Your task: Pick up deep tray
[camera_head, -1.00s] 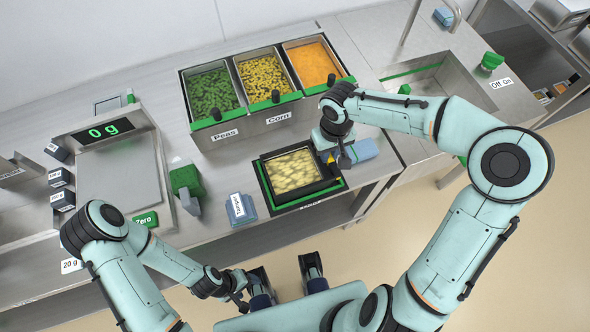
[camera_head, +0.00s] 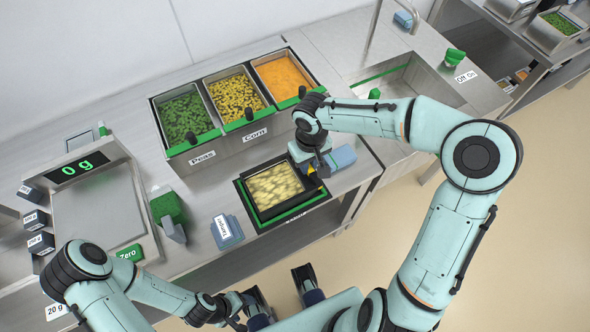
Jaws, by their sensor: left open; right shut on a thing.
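The deep tray (camera_head: 284,206) is black and holds yellow food. It sits at the black holder (camera_head: 236,187) with a green strip, near the counter's front edge. I cannot tell whether it is raised off the holder. My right gripper (camera_head: 313,177) is shut on the tray's right rim; its fingertips are partly hidden by the wrist. My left gripper (camera_head: 238,312) is open and empty, low in front of the counter, away from the tray.
Bins of peas (camera_head: 186,118), corn (camera_head: 234,97) and orange food (camera_head: 283,80) stand behind the tray. A scale (camera_head: 95,205) reading 0 g is at the left. A blue block (camera_head: 343,157) lies just right of my gripper. A sink (camera_head: 395,80) is at the right.

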